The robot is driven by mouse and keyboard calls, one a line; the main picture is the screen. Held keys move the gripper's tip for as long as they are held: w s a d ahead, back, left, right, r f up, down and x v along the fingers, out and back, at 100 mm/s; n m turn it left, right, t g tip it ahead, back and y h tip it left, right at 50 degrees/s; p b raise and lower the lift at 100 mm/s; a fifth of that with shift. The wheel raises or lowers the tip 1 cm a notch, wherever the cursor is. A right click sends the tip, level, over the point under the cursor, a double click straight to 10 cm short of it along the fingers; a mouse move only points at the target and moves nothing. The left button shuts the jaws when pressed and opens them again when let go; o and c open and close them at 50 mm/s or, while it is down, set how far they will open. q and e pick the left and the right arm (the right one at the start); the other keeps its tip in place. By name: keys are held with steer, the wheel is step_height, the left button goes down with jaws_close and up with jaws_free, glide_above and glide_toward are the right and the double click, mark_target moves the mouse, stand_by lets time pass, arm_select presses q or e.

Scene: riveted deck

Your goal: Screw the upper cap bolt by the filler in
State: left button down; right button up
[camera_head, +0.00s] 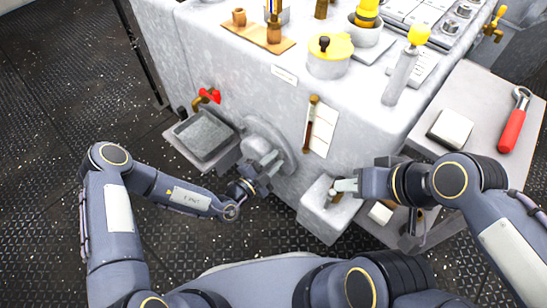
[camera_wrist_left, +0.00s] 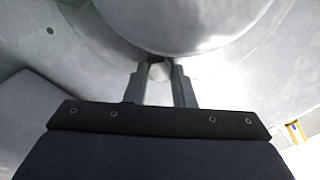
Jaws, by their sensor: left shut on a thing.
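A round grey flange (camera_head: 284,145) sits on the front face of the grey machine, and its curved rim fills the top of the left wrist view (camera_wrist_left: 180,25). My left gripper (camera_head: 266,166) is at this flange. In the left wrist view its two fingers (camera_wrist_left: 159,82) are shut on a small grey bolt head (camera_wrist_left: 159,71) just under the rim. The bolt's shank is hidden. My right gripper (camera_head: 345,186) is over an open grey bin (camera_head: 318,217) on the machine's front; whether its fingers hold anything is unclear. Which fitting is the filler is not clear.
A red-handled valve (camera_head: 207,97) and a grey tray (camera_head: 203,136) are left of the flange. A gauge strip (camera_head: 310,124) is to its right. A yellow-lidded pot (camera_head: 330,57) stands on top. A red-handled tool (camera_head: 513,122) lies on the right side shelf.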

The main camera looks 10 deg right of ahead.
arm_select(q)
steer(key=m+p, duration=0.2)
steer(key=shift+r+m, duration=0.15)
steer(key=shift+m, duration=0.25)
steer(key=shift+m+p, duration=0.95)
steer(key=shift+m, duration=0.05)
arm_select(e)
steer(key=shift+r, duration=2.3)
arm_select(q)
steer(key=shift+f, duration=0.2)
steer(key=c, duration=1.2)
jaws_free()
steer(key=p+v, duration=0.1)
steer(key=v, duration=0.6)
steer(key=shift+s+a+p, duration=0.25)
steer(key=shift+a+p, duration=0.1)
steer(key=shift+p, duration=0.05)
arm_select(e)
steer(key=shift+r, duration=0.9)
steer(key=shift+o, duration=0.2)
